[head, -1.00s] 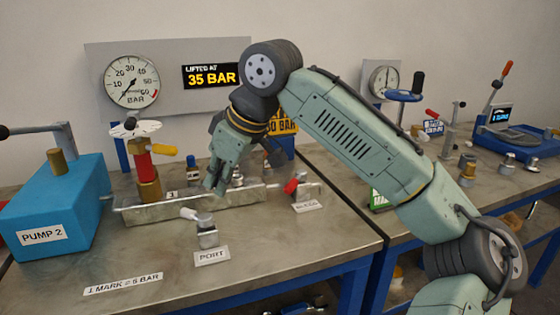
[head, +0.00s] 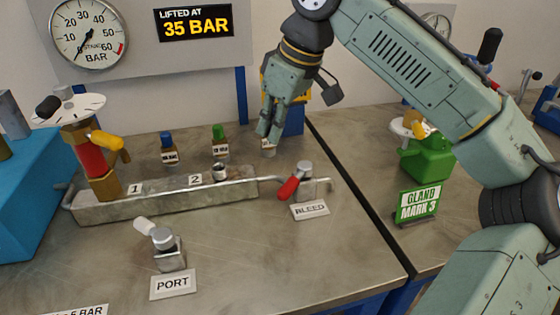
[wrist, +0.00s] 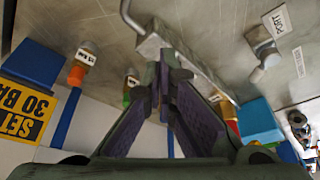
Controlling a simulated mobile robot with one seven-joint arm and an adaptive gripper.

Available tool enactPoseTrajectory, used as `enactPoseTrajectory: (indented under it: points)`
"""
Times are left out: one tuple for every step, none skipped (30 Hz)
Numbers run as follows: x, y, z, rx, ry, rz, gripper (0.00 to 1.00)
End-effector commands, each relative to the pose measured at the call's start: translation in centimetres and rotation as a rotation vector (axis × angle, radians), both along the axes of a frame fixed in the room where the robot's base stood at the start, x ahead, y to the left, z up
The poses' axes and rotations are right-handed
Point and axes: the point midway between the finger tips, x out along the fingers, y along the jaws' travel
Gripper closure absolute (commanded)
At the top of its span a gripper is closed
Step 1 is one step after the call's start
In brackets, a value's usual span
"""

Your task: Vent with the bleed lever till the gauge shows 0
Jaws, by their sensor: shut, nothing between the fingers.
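The bleed valve (head: 305,172) stands at the right end of the metal manifold (head: 165,197), behind the BLEED label (head: 310,210). Its red lever (head: 288,188) slants down toward the front left. The round gauge (head: 88,33) hangs on the wall board at the upper left; its needle points to the lower left, at the low end of the scale. My gripper (head: 268,135) is shut and empty, pointing down above and behind the valve, a little to its left, apart from the lever. The wrist view shows my fingers (wrist: 165,85), but I cannot make out the red lever there.
The port valve (head: 168,250) with a pale lever stands at the front. Several small bottles, one green-capped (head: 219,140), stand behind the manifold. A selector post (head: 90,160) with a yellow handle is at the left. A green GLAND MARK 3 sign (head: 417,205) stands on the right bench.

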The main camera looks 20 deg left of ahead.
Motion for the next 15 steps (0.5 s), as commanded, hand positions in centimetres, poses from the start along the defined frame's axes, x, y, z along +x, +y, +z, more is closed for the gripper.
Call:
enactPoseTrajectory:
  points:
    - [0.0,0.2,-0.7,-0.002,0.001,-0.001,1.0]
    - [0.1,0.3,-1.2,-0.003,0.002,0.0,1.0]
    - [0.2,0.6,-1.9,-0.003,0.001,-0.001,1.0]
    - [0.2,0.8,-2.5,-0.004,0.001,-0.001,1.0]
    - [0.2,1.0,-3.1,-0.004,0.001,-0.001,1.0]
    - [0.3,1.3,-3.9,-0.004,0.002,0.0,1.0]
    - [0.3,1.6,-4.5,-0.003,0.002,0.0,1.0]
    - [0.3,1.8,-5.1,-0.004,0.002,0.0,1.0]
    - [0.4,2.1,-6.0,-0.004,0.003,0.001,1.0]
    - [0.4,2.4,-6.6,-0.003,0.002,0.0,1.0]
    - [0.5,2.6,-7.2,-0.003,0.002,0.0,1.0]
    - [0.6,2.8,-8.0,-0.004,0.001,0.0,1.0]
    - [0.6,2.9,-8.4,-0.003,0.001,0.0,1.0]
    - [0.6,2.1,-8.2,-0.002,-0.001,-0.006,1.0]
    - [0.4,1.4,-8.3,-0.002,-0.001,-0.005,1.0]
